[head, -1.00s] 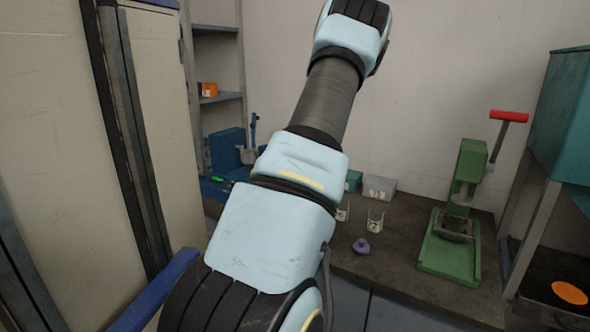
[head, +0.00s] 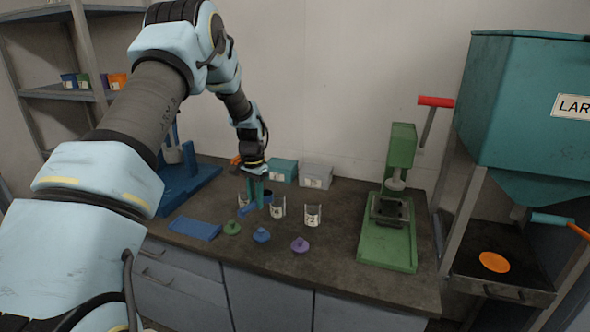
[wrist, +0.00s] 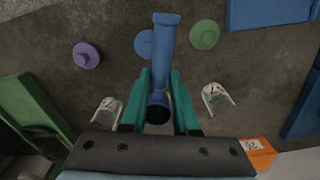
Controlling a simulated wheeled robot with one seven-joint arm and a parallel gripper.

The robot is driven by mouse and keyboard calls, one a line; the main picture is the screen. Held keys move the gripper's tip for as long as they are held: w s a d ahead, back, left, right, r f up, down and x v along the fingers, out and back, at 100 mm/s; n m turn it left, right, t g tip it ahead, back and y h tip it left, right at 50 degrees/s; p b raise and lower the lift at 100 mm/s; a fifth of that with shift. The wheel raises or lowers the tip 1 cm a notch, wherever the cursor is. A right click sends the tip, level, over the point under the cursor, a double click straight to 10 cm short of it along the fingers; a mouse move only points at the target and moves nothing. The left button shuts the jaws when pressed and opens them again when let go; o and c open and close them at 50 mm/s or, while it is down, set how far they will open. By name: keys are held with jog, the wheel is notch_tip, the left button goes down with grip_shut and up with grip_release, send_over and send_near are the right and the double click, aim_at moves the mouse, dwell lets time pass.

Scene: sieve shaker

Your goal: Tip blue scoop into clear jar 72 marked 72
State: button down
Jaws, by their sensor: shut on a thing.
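My gripper (head: 258,190) is over the bench, shut on the blue scoop (wrist: 164,45). In the wrist view the scoop lies between the teal fingers (wrist: 158,100), its round dark end toward the gripper base. I cannot tell what the scoop holds. Three clear jars stand upright in a row. The right jar (head: 313,216) seems to be marked 72 and shows at left in the wrist view (wrist: 107,113). The middle jar (head: 278,210) is close beside the gripper in the head view; its mark is unclear. The left jar (head: 242,201) is partly hidden behind the fingers.
Green (head: 232,228), blue (head: 262,235) and purple (head: 300,245) lids lie in front of the jars. A blue mat (head: 194,228) lies left. Teal (head: 284,170) and grey (head: 316,176) boxes stand behind. A green press (head: 388,240) stands right, beside a teal hopper (head: 520,100).

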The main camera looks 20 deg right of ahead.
jog(key=d+r+m+p, duration=0.1)
jog(key=d+r+m, duration=0.35)
jog(key=d, duration=0.95)
jog(key=t+y+b, duration=0.1)
jog(key=t+b, duration=0.2)
jog(key=t, duration=0.1)
jog(key=s+f+n+t+y+b, duration=0.1)
jog(key=t+b, duration=0.2)
jog(key=t, duration=0.1)
jog(key=s+f+t+y+b, duration=0.1)
jog(key=t+b, duration=0.3)
jog(key=shift+f+n+t, duration=0.2)
jog(key=shift+n+t, duration=0.1)
jog(key=shift+n, duration=0.05)
jog(key=t+b, duration=0.1)
jog(key=b, duration=0.2)
jog(key=t+y+b, duration=0.1)
jog(key=b, duration=0.3)
jog(key=t+b, duration=0.1)
jog(key=b, duration=0.2)
jog(key=shift+s+d+f+t, duration=0.2)
jog(key=shift+s+f+t, duration=0.15)
jog(key=shift+f+t, duration=0.05)
jog(key=t+b, duration=0.1)
jog(key=b, duration=0.2)
jog(key=shift+s+f+y, duration=0.1)
jog(key=shift+y, duration=0.3)
